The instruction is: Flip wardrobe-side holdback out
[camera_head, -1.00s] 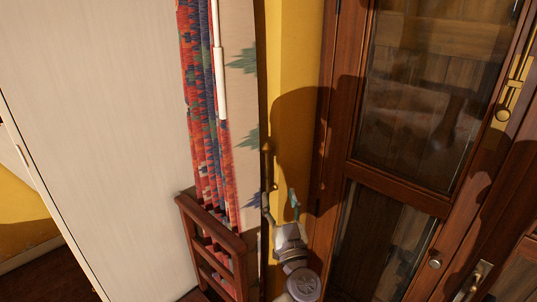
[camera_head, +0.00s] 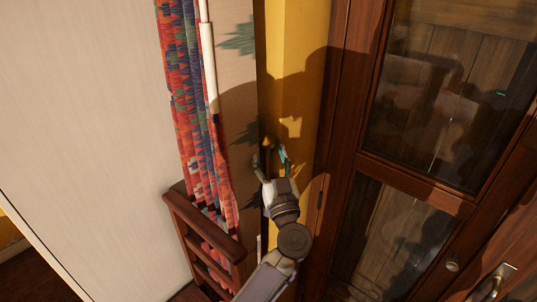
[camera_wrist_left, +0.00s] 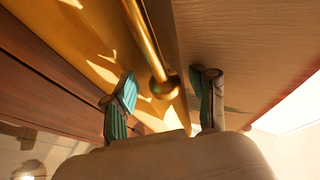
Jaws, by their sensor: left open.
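The holdback (camera_wrist_left: 144,35) is a brass rod with a round knob at its end, in the left wrist view. It runs down between the two teal-padded fingers of my left gripper (camera_wrist_left: 166,88), apart from both as far as I can see. In the head view my left gripper (camera_head: 269,158) is open, low at the yellow wall strip beside the patterned panel edge. A small brass tip shows between its fingers there; the rest of the holdback is hidden or too small to tell. My right gripper is not in view.
A red patterned curtain (camera_head: 185,110) hangs left of the gripper, with a white rod (camera_head: 209,60) in front. A dark wooden rack (camera_head: 212,230) stands below it. A large pale panel (camera_head: 80,130) is further left. A glazed wooden door (camera_head: 355,110) stands close on the right.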

